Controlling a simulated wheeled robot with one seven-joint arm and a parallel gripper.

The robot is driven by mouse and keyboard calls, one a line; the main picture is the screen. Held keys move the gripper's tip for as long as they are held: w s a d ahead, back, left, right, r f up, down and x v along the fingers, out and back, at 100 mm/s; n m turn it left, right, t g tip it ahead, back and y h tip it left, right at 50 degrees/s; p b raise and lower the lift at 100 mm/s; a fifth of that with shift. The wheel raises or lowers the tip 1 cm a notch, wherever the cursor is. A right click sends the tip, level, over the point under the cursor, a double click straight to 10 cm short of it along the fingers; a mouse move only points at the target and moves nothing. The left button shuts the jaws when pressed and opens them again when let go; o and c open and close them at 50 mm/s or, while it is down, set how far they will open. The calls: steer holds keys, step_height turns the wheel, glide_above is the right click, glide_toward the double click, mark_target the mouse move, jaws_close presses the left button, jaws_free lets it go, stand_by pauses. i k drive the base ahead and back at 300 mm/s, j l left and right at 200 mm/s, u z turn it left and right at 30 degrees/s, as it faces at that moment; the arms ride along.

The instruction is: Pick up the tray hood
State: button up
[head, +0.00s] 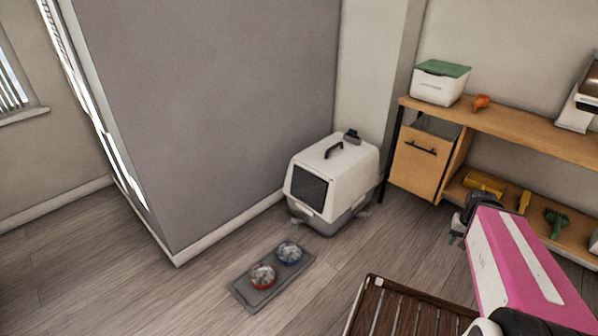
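The tray hood (338,167) is the white upper cover of a litter box, with a dark handle on top and a dark front panel. It sits on the grey base (330,222) on the floor, in the corner by the grey wall. My gripper (456,231) is a small dark shape at the right of the head view, to the right of the hood and apart from it. Its fingertips are too small to tell whether they are open or shut.
A grey mat (241,291) with a red bowl (263,277) and a blue bowl (289,253) lies in front of the hood. A wooden shelf unit (535,129) stands at the right. A slatted wooden surface (395,318) is at the bottom. Floor at left is clear.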

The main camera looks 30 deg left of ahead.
mark_target(353, 166)
steer(key=u, duration=1)
steer(key=i+z, duration=0.35)
steer(key=i, duration=0.9)
